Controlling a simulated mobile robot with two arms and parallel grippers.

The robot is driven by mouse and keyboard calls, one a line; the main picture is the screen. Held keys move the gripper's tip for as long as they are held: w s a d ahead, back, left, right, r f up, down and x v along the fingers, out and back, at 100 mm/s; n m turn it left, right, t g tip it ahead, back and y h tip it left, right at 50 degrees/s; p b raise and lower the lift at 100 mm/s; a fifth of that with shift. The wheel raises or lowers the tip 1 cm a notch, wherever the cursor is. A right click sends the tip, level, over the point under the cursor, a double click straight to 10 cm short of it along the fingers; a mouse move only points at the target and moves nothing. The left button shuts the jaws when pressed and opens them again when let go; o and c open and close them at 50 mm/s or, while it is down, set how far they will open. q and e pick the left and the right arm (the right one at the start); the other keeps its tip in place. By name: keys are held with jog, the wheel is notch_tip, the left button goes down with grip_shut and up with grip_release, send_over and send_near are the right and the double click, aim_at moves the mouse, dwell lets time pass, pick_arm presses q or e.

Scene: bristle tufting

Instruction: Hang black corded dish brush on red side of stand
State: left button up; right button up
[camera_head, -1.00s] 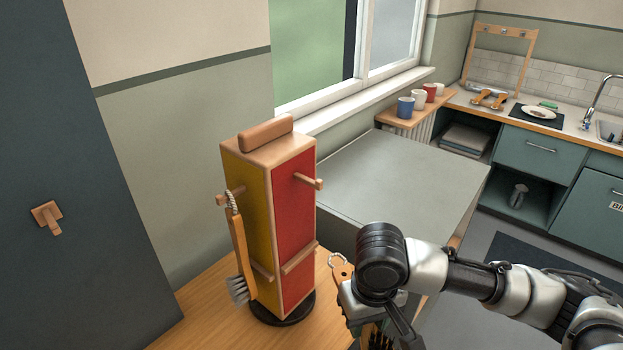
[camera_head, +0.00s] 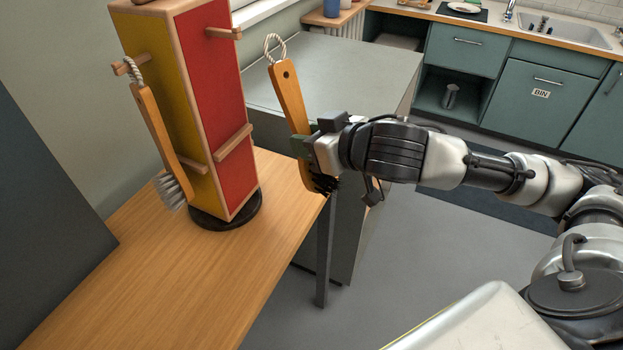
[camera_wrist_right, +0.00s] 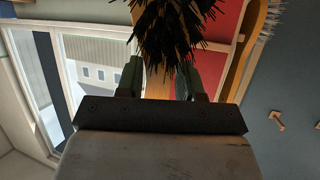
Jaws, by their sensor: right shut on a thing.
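The stand (camera_head: 206,120) is a tall wooden block with a yellow side (camera_head: 165,75) and a red side (camera_head: 212,85). The red side has an empty peg (camera_head: 224,33) near its top and a wooden rail (camera_head: 233,141) lower down. My right gripper (camera_head: 302,147) is shut on the wooden handle of the black-bristled dish brush (camera_head: 287,92), held upright to the right of the stand, apart from it. Its cord loop (camera_head: 274,46) stands up at the top. My left gripper is not in view.
A grey-bristled brush (camera_head: 158,135) hangs by its cord from the yellow side's peg (camera_head: 130,65). The stand's round black base (camera_head: 232,213) rests on a wooden table (camera_head: 175,280). A grey-topped cabinet (camera_head: 340,70) stands behind the held brush.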

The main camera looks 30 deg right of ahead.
jog(key=s+n+y+b, duration=0.1)
jog(key=s+r+n+t+y+b, duration=0.1)
jog(key=y, duration=0.1)
jog(key=s+r+y+b, duration=0.1)
jog(key=y, duration=0.1)
jog(key=shift+a+r+n+t+b, duration=0.1)
jog(key=shift+a+n+t+b, duration=0.2)
jog(key=shift+a+n, duration=0.1)
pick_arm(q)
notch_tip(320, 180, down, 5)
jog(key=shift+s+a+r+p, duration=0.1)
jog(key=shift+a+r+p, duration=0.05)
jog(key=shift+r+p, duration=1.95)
pick_arm(e)
jog(key=shift+n+y, duration=0.3)
jog(key=shift+y, duration=0.4)
jog(key=shift+s+a+f+x, duration=0.1)
jog(key=shift+f+x, duration=0.05)
jog(key=shift+x, duration=1.65)
jog(key=shift+s+a+f+x, duration=0.1)
jog(key=shift+a+f+x, duration=0.05)
jog(key=shift+x, duration=1.65)
jog(key=shift+s+a+f+x, duration=0.1)
jog(key=shift+f+x, duration=0.05)
jog(key=shift+x, duration=1.65)
jog(key=shift+w, duration=0.1)
jog(key=o, duration=1)
jog(key=shift+o, duration=0.2)
